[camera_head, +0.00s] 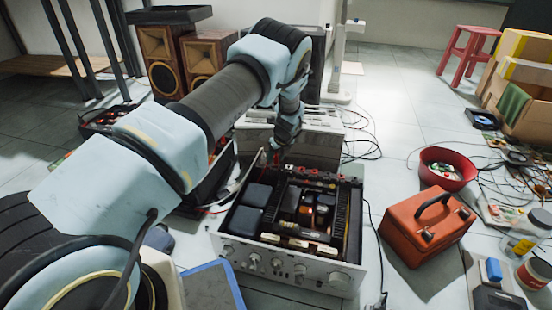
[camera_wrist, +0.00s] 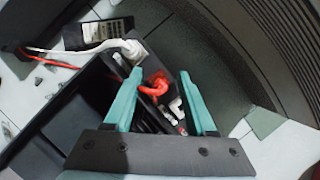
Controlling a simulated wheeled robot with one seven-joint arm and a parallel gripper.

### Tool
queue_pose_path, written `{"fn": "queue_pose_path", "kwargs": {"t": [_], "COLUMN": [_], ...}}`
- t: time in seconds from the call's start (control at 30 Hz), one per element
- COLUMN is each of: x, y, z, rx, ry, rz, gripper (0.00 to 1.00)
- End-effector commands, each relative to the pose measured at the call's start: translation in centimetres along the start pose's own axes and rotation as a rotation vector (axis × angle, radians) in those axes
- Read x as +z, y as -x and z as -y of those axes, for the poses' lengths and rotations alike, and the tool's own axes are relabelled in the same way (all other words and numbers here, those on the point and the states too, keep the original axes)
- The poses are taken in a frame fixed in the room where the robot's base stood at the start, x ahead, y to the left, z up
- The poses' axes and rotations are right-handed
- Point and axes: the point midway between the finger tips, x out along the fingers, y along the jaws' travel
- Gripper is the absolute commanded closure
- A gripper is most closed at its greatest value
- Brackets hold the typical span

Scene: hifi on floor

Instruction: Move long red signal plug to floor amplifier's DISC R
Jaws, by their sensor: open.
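The open-topped floor amplifier (camera_head: 290,268) has a silver front panel with knobs, and its inside parts show. A row of red and dark sockets (camera_head: 310,176) runs along its rear edge. My gripper (camera_head: 274,156) is over the rear left of the amplifier. In the wrist view my gripper (camera_wrist: 160,74) has two teal fingers spread apart. A red plug-like piece (camera_wrist: 155,84) shows between them at the amplifier's rear edge, with a gap on its right side. I cannot tell contact on the left. Socket labels, including DISC R, are not legible.
A white plug with a white cable (camera_wrist: 130,48) is just beyond the left finger. A red cable (camera_wrist: 45,60) lies further left. An orange toolbox (camera_head: 425,228) and a red bowl (camera_head: 446,168) stand right of the amplifier. A light-coloured unit (camera_head: 320,125) stands behind it.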

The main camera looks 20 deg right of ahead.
Motion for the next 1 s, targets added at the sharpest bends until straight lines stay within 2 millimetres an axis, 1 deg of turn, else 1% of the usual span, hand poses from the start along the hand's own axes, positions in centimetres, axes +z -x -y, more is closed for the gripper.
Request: {"fn": "queue_pose_path", "kwargs": {"t": [0.17,0.27,0.37,0.6,0.7,0.83,1.0], "x": [0.0,0.0,0.1,0.2,0.2,0.1,0.0], "y": [0.0,0.4,1.6,6.4,8.2,9.9,10.8], "z": [0.0,0.0,0.1,0.1,0.1,0.0,0.0], "rx": [0.0,0.0,-0.001,-0.002,-0.001,0.0,0.0], "ry": [0.0,0.0,-0.001,-0.001,0.0,-0.001,0.0], "rz": [0.0,0.0,0.0,0.0,0.0,0.0,-0.001], "gripper": [0.44,0.44,0.44,0.44,0.44,0.44,0.44]}}
